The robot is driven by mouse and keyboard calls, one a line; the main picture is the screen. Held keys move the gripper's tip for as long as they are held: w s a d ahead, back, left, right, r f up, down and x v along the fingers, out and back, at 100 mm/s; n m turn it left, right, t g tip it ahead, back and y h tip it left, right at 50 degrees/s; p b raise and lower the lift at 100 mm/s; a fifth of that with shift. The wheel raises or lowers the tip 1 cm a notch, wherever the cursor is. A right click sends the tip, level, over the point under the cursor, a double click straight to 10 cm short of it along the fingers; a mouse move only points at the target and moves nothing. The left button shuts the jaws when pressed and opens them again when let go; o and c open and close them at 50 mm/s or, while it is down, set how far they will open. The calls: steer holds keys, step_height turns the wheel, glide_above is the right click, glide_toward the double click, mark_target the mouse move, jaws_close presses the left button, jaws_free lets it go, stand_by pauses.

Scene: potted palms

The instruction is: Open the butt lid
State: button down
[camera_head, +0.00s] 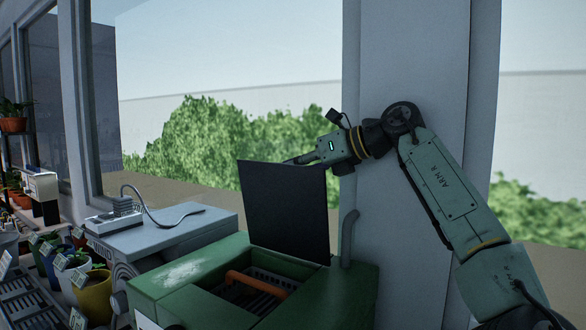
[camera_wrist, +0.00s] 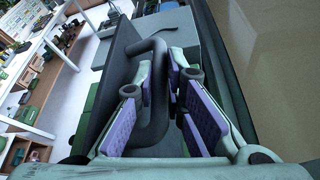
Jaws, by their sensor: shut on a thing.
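The butt lid (camera_head: 285,212) is a flat dark panel. It stands raised, close to upright, at the back of the open green butt (camera_head: 180,285). My gripper (camera_wrist: 165,80) is at the lid's top edge, on its far side, and its fingertips are partly hidden behind the lid in the head view. In the wrist view its purple-padded fingers are shut on the dark curved lid handle (camera_wrist: 157,105). The lid (camera_wrist: 112,70) also shows there beside the handle. The opening of the butt shows an orange-brown bar (camera_head: 257,284) over dark slats.
A grey bench (camera_head: 165,240) with a small device (camera_head: 118,213) and a cable stands left of the butt. Several potted plants, one in a yellow pot (camera_head: 93,297), line the left. A grey pillar (camera_head: 400,60) rises behind my arm. A grey pipe (camera_head: 349,235) stands at the butt's back right.

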steer(key=c, duration=1.7)
jaws_free()
steer(key=shift+o, duration=0.2)
steer(key=v, duration=1.2)
